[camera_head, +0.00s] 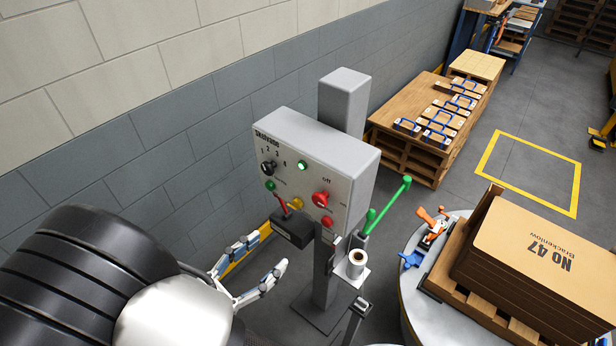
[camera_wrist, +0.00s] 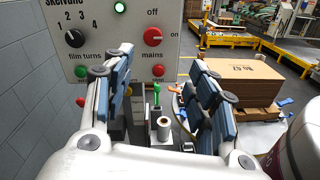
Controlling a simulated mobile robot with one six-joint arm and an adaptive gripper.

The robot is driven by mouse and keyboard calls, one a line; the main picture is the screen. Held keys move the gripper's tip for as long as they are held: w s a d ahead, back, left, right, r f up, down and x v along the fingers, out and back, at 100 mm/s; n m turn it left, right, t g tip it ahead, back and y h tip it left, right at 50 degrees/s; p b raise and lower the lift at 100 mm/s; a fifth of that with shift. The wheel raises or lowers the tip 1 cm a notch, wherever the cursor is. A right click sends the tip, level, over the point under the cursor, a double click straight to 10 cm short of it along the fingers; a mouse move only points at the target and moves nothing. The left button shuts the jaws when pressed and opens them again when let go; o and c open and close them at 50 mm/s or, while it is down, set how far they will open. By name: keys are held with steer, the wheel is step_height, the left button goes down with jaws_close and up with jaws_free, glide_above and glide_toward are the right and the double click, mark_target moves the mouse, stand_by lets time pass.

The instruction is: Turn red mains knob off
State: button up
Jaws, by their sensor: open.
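The red mains knob (camera_head: 321,199) is on the front of the grey control panel (camera_head: 338,163), below the "off" label. In the wrist view the mains knob (camera_wrist: 152,37) has "off" above it, "on" to its right and "mains" below. Its pointer seems to face "on", but it is small. My gripper (camera_head: 268,253) is open and empty, in front of and below the panel, apart from the knob. In the wrist view the fingers of my gripper (camera_wrist: 162,60) are spread, with the knob beyond and above the gap.
A black film-turns knob (camera_wrist: 74,38) and a lit green lamp (camera_wrist: 119,7) share the panel. A large carton (camera_head: 540,250) stands on a pallet at right.

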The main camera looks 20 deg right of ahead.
steer(key=t, duration=0.1)
steer(key=b, duration=0.2)
glide_toward(318, 201)
steer(key=shift+n, duration=0.4)
steer(key=x, duration=0.8)
steer(key=shift+w+d, duration=0.1)
steer(key=shift+d, duration=0.05)
steer(key=shift+c, duration=0.3)
steer(key=c, duration=1)
